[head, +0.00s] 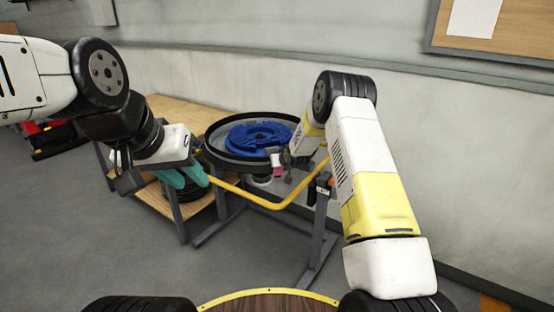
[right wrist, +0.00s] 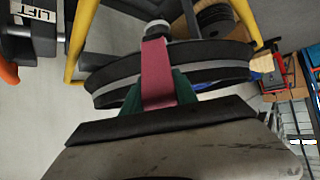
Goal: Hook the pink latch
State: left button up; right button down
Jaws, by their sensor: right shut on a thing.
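The pink latch (right wrist: 157,72) stands as a flat strap in front of the round tank's rim in the right wrist view. A small part of the pink latch (head: 277,172) shows at the near side of the tank in the head view. My right gripper (head: 280,160) is shut on the latch; in the right wrist view its dark finger (right wrist: 165,128) crosses the latch's lower end. Whether the latch is hooked cannot be seen. My left gripper (head: 150,175) hangs left of the tank, apart from it; its jaw opening is unclear.
The round black tank (head: 218,156) holds a blue disc (head: 260,137) and stands on a grey frame with a yellow bar (head: 270,204). A wooden bench (head: 150,198) with teal items (head: 182,179) is at the left. The wall is close behind. Floor is clear in front.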

pick_arm(q)
jog(key=shift+w, duration=0.15)
jog(key=c, duration=0.3)
jog(key=shift+w+a+f, duration=0.2)
jog(key=shift+w, duration=0.05)
grip_shut()
jog(key=w+a+f+m+g+y, duration=0.1)
jog(key=w+a+f+m+y, duration=0.25)
jog(key=w+f+y, duration=0.75)
jog(key=w+a+f+m+g+y, duration=0.15)
jog(key=w+f+m+y, duration=0.35)
jog(key=w+f, duration=1.15)
jog(key=w+d+f+m+t, duration=0.3)
jog(key=w+d+t, duration=0.15)
jog(key=w, duration=0.35)
jog(key=s+d+f+m+t+h, duration=0.15)
jog(key=d+m+t+h, duration=0.25)
jog(key=d+m+t, duration=0.5)
jog(key=d+f+m+t+h, duration=0.3)
jog(key=d+m+t+h, duration=0.15)
jog(key=d+m, duration=0.9)
jog(key=w+a+r+n+t, duration=0.1)
jog(key=w+r, duration=0.5)
jog(key=w, duration=0.5)
jog(key=shift+w+r, duration=0.35)
jog(key=shift+r, duration=0.05)
